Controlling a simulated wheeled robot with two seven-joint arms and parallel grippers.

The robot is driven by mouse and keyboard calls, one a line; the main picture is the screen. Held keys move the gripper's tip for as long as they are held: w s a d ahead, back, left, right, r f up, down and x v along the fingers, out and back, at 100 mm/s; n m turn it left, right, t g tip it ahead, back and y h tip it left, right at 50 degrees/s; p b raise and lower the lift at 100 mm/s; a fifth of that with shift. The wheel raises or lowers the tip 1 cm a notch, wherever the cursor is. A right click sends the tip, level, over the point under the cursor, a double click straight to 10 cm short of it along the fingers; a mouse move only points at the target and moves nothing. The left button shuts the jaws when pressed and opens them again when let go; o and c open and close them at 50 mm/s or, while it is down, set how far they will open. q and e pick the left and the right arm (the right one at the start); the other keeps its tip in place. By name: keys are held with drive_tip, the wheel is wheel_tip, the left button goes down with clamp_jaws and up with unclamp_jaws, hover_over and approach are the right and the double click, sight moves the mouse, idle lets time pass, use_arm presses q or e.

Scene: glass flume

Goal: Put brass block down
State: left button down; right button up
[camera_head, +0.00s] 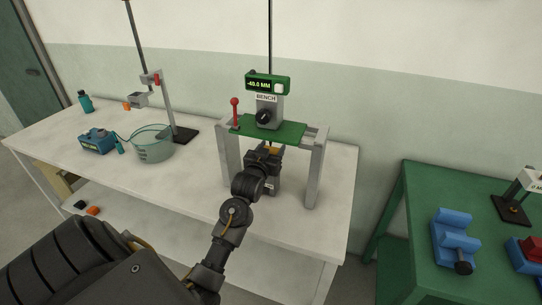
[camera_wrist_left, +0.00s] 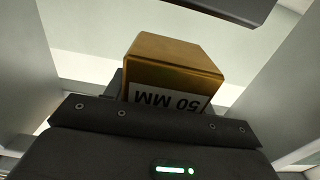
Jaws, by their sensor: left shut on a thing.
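The brass block (camera_wrist_left: 175,62) fills the middle of the left wrist view, with a white label that reads 50 MM upside down. My left gripper (camera_wrist_left: 165,105) is shut on it. In the head view my left gripper (camera_head: 265,160) reaches under the green-topped stand, between its two grey legs. The block is mostly hidden there by the wrist. I cannot tell whether the block touches the surface below. My right gripper is not in view.
The stand's green plate (camera_head: 270,128) carries a display reading -48.0 MM (camera_head: 267,84) and a red-knobbed lever (camera_head: 234,112). A clear bowl (camera_head: 152,143) and blue box (camera_head: 97,141) sit left on the white bench (camera_head: 60,140). A green table (camera_head: 415,200) stands right.

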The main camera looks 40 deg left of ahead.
use_arm(q)
drive_tip(key=r+b+v, duration=0.1)
drive_tip(key=b+v, duration=0.2)
drive_tip(key=v, duration=1.5)
drive_tip(key=shift+d, duration=0.1)
drive_tip(key=w+d+m+h, duration=0.1)
drive_tip(key=d+m+h, duration=0.1)
drive_tip(key=d, duration=0.7)
drive_tip(key=w+d+f+m+t+h, duration=0.1)
drive_tip(key=w+d+h, duration=0.1)
drive_tip(key=d, duration=0.7)
drive_tip(key=shift+w+f+m+h, duration=0.2)
drive_tip(key=shift+m+h, duration=0.2)
drive_tip(key=shift+h, duration=0.5)
drive_tip(key=s+a+n+y, duration=0.1)
drive_tip(key=a+n+y, duration=0.1)
drive_tip(key=a, duration=0.7)
drive_tip(key=s+a+r+n+g+y, duration=0.1)
drive_tip(key=s+a+y, duration=0.1)
drive_tip(key=a, duration=0.7)
drive_tip(key=shift+s+r+n+y, duration=0.25)
drive_tip(key=shift+n+y, duration=0.15)
drive_tip(key=shift+y, duration=0.5)
